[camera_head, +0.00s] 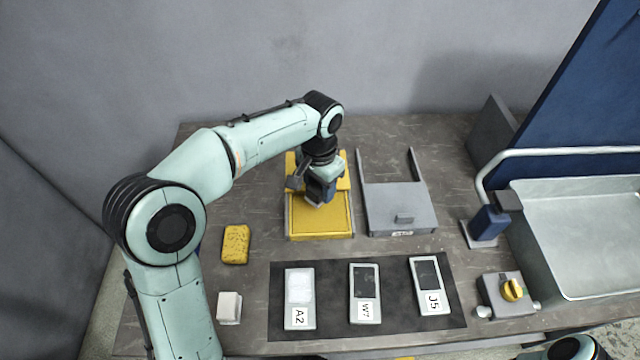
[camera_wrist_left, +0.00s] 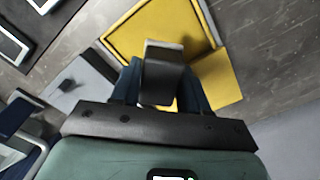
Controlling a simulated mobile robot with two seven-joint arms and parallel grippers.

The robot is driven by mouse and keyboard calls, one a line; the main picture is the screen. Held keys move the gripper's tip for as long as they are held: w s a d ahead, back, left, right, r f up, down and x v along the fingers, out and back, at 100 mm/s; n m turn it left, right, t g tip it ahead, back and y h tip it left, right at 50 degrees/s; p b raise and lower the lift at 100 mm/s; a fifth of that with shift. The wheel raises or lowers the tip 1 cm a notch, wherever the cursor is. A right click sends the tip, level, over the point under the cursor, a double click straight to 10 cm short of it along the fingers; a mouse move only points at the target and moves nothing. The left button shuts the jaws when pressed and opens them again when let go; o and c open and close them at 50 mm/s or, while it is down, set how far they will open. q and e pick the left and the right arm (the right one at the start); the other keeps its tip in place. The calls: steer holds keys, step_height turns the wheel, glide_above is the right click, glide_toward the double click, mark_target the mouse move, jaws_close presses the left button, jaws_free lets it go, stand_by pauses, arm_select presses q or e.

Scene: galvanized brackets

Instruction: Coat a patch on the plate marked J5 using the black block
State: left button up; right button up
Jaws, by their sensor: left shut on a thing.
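The plate marked J5 (camera_head: 430,300) lies at the right end of a dark mat; its upper part is a dark panel. My left gripper (camera_head: 319,200) is over the yellow pad (camera_head: 322,222) in its open tray, shut on a dark block (camera_wrist_left: 163,72). The block shows between the navy fingers in the wrist view, above the yellow pad; I cannot tell whether it touches the pad. In the head view the block is mostly hidden by the gripper. My right gripper is not in view.
The dark mat (camera_head: 390,327) also holds plate A2 (camera_head: 300,319) with a white patch and a dark-panelled plate (camera_head: 364,312). A yellow sponge (camera_head: 236,244), white block (camera_head: 229,308), grey box (camera_head: 400,222), yellow-knobbed valve (camera_head: 513,290) and metal sink (camera_head: 575,225) stand around.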

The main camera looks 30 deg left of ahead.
mark_target(319, 212)
arm_select(q)
steer(key=shift+s+f+b, duration=0.2)
steer(key=shift+f+b, duration=0.3)
steer(key=shift+f, duration=0.2)
step_height(319, 212, down, 4)
steer(key=b, duration=0.3)
steer(key=shift+r, duration=0.2)
steer(key=shift+f+b, duration=0.4)
steer(key=shift+b, duration=0.05)
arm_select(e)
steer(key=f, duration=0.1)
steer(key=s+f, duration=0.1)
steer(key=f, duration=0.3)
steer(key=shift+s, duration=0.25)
arm_select(q)
steer(key=shift+w+f+b, duration=0.1)
steer(key=shift+f+b, duration=0.2)
steer(key=shift+f, duration=0.15)
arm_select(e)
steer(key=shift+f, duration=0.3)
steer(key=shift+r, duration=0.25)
arm_select(q)
step_height(319, 212, up, 7)
steer(key=p, duration=0.6)
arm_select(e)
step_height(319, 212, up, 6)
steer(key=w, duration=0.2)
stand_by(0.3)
